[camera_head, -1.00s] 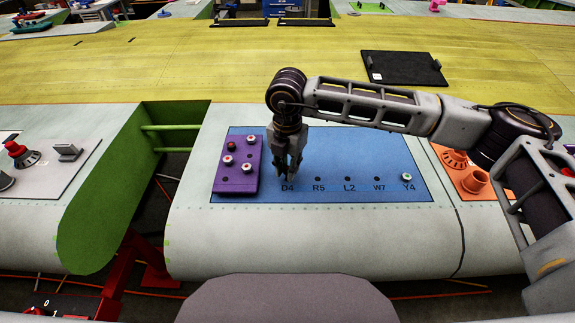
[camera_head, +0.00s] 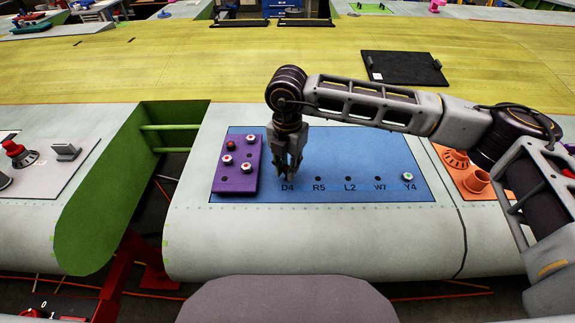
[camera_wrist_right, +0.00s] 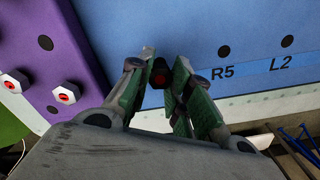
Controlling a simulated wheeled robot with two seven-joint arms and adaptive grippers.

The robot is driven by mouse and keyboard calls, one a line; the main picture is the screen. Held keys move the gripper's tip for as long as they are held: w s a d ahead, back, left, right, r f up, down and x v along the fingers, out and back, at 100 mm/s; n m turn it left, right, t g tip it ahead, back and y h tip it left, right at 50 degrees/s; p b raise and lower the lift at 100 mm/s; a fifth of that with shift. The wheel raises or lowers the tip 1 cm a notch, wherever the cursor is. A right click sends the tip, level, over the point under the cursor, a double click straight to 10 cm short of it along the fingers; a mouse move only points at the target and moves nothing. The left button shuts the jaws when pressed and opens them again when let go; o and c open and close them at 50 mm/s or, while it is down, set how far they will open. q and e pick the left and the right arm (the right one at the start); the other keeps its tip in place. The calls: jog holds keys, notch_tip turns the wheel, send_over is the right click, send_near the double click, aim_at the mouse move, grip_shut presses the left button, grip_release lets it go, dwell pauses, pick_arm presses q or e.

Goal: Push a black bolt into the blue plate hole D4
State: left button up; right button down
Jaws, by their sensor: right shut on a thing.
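My right gripper (camera_head: 288,172) points down over the blue plate (camera_head: 340,150) at the hole marked D4. The fingers hide hole D4, and I cannot tell how deep the bolt sits. Holes R5 (camera_head: 319,178), L2 (camera_head: 347,178) and W7 (camera_head: 378,178) look empty. A pale bolt (camera_head: 408,176) sits at Y4. The purple block (camera_head: 236,183) carries several bolts, one dark (camera_head: 231,146) and the others pale. My left gripper is not in view.
An orange panel (camera_head: 450,178) with orange fittings lies right of the blue plate. A grey panel (camera_head: 50,175) with fittings lies at left, beyond a green-walled gap (camera_head: 175,125). A black plate (camera_head: 404,67) lies on the yellow surface behind.

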jog(key=shift+f+b, duration=1.15)
jog(key=shift+f, duration=0.1)
jog(key=c, duration=1.2)
grip_release()
jog(key=shift+c, duration=0.2)
notch_tip(320, 180, up, 12)
notch_tip(320, 180, up, 7)
jog(key=p, duration=0.2)
dwell(0.6)
